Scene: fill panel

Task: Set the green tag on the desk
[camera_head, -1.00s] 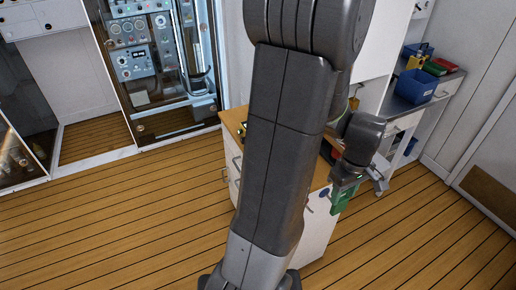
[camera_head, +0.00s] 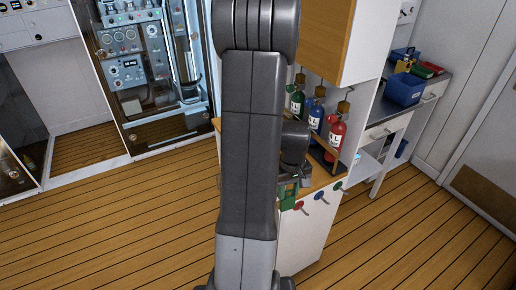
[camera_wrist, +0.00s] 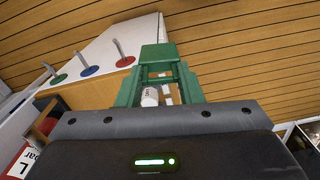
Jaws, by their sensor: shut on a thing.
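My gripper (camera_head: 291,190) is partly hidden behind my arm, close to the cabinet front with the coloured discs. In the wrist view my gripper (camera_wrist: 156,68) is shut, with green parts running out to its tips. A flat green piece at the tips, the green tag (camera_wrist: 157,52), is held there; its outline is hard to part from the green fingers. A small white cylinder shows behind the tips. The desk (camera_head: 435,85) has a dark top and stands at the back right, away from my gripper.
A wooden-topped cabinet bears green (camera_head: 296,98), blue (camera_head: 316,116) and red (camera_head: 336,135) bottles. Red (camera_head: 299,204), blue (camera_head: 320,195) and green (camera_head: 338,186) discs with pegs are on its front. A blue bin (camera_head: 405,90) occupies part of the desk. Floor at right is clear.

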